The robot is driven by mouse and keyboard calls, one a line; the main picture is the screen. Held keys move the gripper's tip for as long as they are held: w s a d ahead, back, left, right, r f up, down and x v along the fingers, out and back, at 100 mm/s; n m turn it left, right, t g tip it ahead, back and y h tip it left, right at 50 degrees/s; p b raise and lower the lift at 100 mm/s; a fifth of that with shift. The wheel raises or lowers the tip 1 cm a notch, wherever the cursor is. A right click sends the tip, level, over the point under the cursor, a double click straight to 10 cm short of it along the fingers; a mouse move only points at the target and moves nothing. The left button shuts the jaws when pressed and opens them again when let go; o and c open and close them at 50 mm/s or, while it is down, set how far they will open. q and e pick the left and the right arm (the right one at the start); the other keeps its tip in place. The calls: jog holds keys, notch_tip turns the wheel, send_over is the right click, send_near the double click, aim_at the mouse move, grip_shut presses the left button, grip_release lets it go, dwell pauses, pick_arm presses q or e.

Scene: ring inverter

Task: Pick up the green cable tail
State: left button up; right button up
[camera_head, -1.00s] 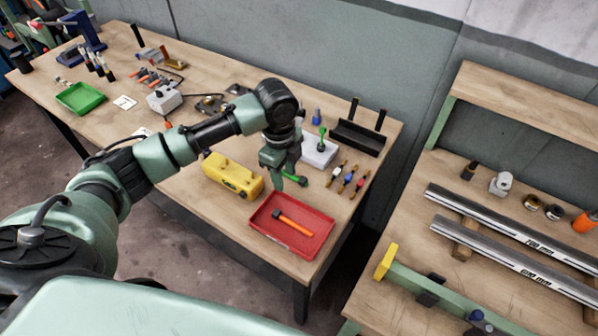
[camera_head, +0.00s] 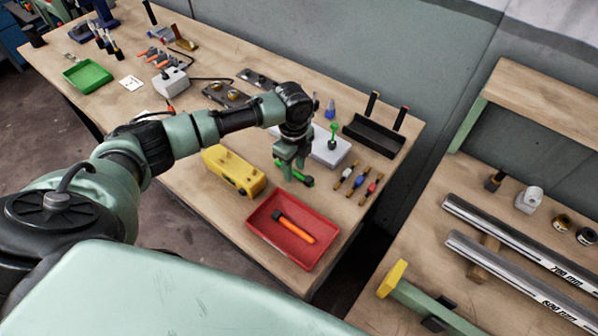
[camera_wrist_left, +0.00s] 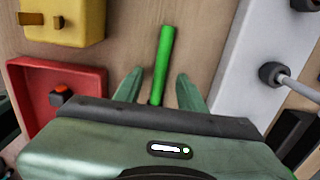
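The green cable tail (camera_wrist_left: 163,62) lies on the wooden bench between the yellow box and the white block. In the wrist view its lower end runs between the two fingers of my left gripper (camera_wrist_left: 158,90). The fingers are open, with a gap on each side of the cable. In the head view the left gripper (camera_head: 293,175) points down over the cable tail (camera_head: 308,182) and hides its middle. My right gripper is not in view.
A red tray (camera_head: 268,250) with an orange-handled tool (camera_head: 297,229) lies in front of the gripper. The yellow box (camera_head: 232,168) is at left, the white block (camera_head: 331,150) behind. Several small coloured connectors (camera_head: 358,182) lie to the right.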

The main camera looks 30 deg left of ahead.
pick_arm(q)
jog(key=shift+f, duration=0.15)
grip_shut()
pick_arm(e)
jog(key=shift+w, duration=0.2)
